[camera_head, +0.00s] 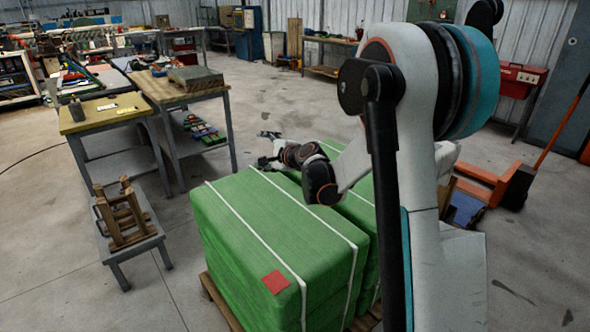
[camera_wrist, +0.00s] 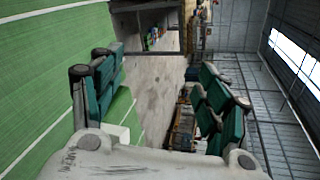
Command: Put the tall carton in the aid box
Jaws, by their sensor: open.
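I cannot make out the tall carton or the aid box in either view. My gripper (camera_head: 266,148) is open over the far edge of the green strapped bales (camera_head: 250,225). In the wrist view the two teal fingers of my gripper (camera_wrist: 158,80) are spread wide, with only distant floor between them. A small white block (camera_wrist: 116,132) shows near the base of the left finger; I cannot tell what it is. My arm hides part of the bales and the floor on the right.
The bales stand on a wooden pallet (camera_head: 222,303), with a red patch (camera_head: 276,282) on top. A low grey bench (camera_head: 131,240) holds a wooden frame (camera_head: 122,215). Two worktables (camera_head: 108,120) stand behind it. An orange pallet truck (camera_head: 495,183) is at right. Middle floor is clear.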

